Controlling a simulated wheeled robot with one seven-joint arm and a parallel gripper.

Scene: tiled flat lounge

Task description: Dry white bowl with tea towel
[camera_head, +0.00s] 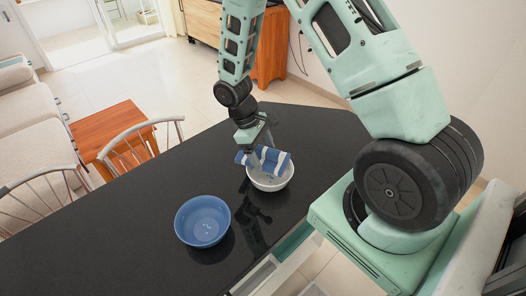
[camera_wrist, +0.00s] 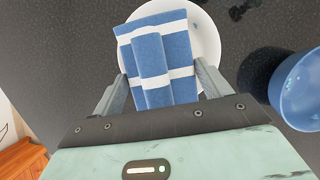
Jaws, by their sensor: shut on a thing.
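The white bowl (camera_head: 270,182) stands on the black table. It also shows in the wrist view (camera_wrist: 208,40), partly hidden under the tea towel. The tea towel (camera_head: 275,156) is blue with white stripes and is folded. It lies between the fingers of my gripper (camera_head: 259,155) and over the bowl's opening. In the wrist view my gripper (camera_wrist: 160,92) is shut on the tea towel (camera_wrist: 160,65), with one finger at each side of it. Whether the towel touches the inside of the bowl cannot be told.
A blue bowl (camera_head: 202,222) with a few small pale spots inside stands left of and nearer than the white bowl. The black table (camera_head: 130,215) is otherwise clear on the left. Chairs (camera_head: 140,145) stand along its far edge, by a wooden side table (camera_head: 108,125).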

